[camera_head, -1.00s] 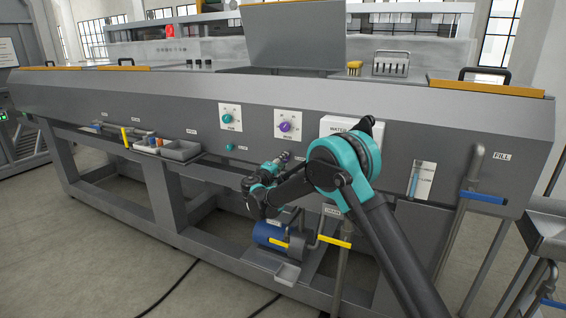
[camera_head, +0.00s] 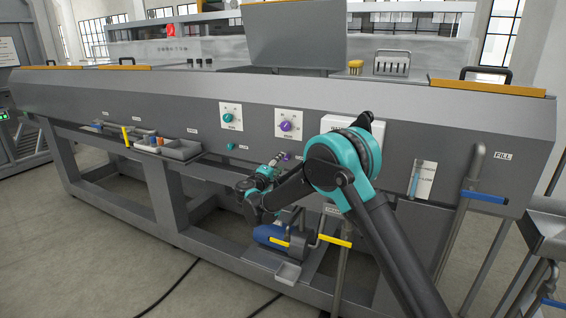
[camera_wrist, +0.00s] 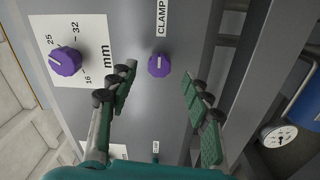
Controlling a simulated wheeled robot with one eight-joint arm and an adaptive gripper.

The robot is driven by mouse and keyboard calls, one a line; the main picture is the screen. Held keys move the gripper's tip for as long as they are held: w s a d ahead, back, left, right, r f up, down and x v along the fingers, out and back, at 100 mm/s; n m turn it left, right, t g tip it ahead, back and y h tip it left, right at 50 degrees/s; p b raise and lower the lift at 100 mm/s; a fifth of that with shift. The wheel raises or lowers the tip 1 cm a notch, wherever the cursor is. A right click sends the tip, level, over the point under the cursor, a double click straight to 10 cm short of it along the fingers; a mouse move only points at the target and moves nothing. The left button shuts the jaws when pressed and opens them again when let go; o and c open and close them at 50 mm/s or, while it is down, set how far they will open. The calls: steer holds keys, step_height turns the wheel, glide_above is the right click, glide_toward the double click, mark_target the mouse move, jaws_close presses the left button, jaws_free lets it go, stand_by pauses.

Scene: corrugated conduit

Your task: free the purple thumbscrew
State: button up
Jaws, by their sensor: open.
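The purple thumbscrew (camera_wrist: 159,65) is a small round knob with a pale line on its face, on the grey panel beside a CLAMP label (camera_wrist: 162,17). In the head view it is a small purple spot (camera_head: 286,156) close to my gripper (camera_head: 277,160). In the wrist view my gripper (camera_wrist: 160,80) is open. Its two green-padded fingers stand on either side of the thumbscrew in the picture, with visible gaps. No contact shows. I cannot tell how far the fingertips are from the panel.
A larger purple dial (camera_wrist: 65,60) sits on a white mm scale plate, left of the fingers in the wrist view. A blue motor (camera_head: 272,234) and a yellow-handled valve (camera_head: 335,240) lie below the arm. A shelf with small bins (camera_head: 180,149) is at left.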

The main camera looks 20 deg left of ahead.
steer(key=s, duration=0.8)
steer(key=shift+s+a+f, duration=0.15)
steer(key=shift+a, duration=0.15)
